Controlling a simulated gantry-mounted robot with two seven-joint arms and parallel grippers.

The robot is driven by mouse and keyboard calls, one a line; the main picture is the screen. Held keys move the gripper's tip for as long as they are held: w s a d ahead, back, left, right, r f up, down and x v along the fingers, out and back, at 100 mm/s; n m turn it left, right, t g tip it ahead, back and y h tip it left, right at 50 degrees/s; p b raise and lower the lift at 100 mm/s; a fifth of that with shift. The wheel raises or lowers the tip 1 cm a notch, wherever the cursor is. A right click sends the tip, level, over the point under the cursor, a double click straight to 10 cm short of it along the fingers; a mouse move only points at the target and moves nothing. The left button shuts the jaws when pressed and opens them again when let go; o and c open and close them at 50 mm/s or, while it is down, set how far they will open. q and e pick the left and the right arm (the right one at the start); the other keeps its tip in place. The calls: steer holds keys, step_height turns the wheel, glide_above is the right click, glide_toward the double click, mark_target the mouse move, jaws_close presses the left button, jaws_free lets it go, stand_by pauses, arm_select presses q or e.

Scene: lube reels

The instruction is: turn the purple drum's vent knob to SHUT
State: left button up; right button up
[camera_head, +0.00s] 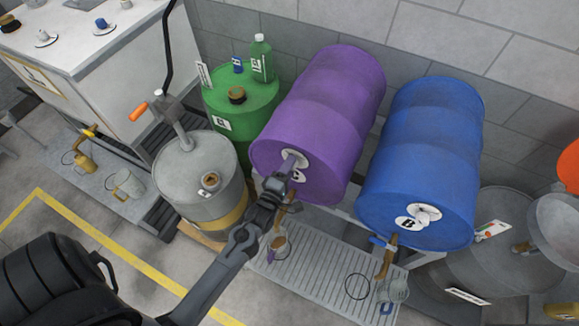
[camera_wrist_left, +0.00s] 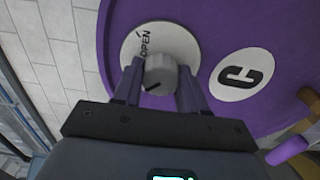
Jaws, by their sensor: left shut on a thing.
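The purple drum (camera_head: 335,100) lies on its side on a rack, its round end facing me. A white round vent plate (camera_wrist_left: 130,45) on that end carries the word OPEN. The grey vent knob (camera_wrist_left: 160,72) sits at the plate's middle, with a dark mark near its lower edge. No SHUT word is visible; part of the plate is hidden. My left gripper (camera_head: 287,174) reaches the drum end; in the left wrist view its fingers (camera_wrist_left: 158,85) stand on either side of the knob, shut on it. A round label C (camera_wrist_left: 243,75) is beside the plate. My right gripper is not in view.
A blue drum (camera_head: 425,140) lies right of the purple one. A green drum (camera_head: 225,105) and a grey drum with a pump (camera_head: 185,170) stand to the left. Taps hang under the lying drums above a slatted drip tray (camera_head: 325,262). Open floor (camera_head: 100,215) is at the left.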

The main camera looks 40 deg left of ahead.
arm_select(q)
steer(key=shift+a, duration=0.15)
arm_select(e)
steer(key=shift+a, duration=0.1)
arm_select(q)
steer(key=o, duration=1.1)
steer(key=shift+c, duration=0.2)
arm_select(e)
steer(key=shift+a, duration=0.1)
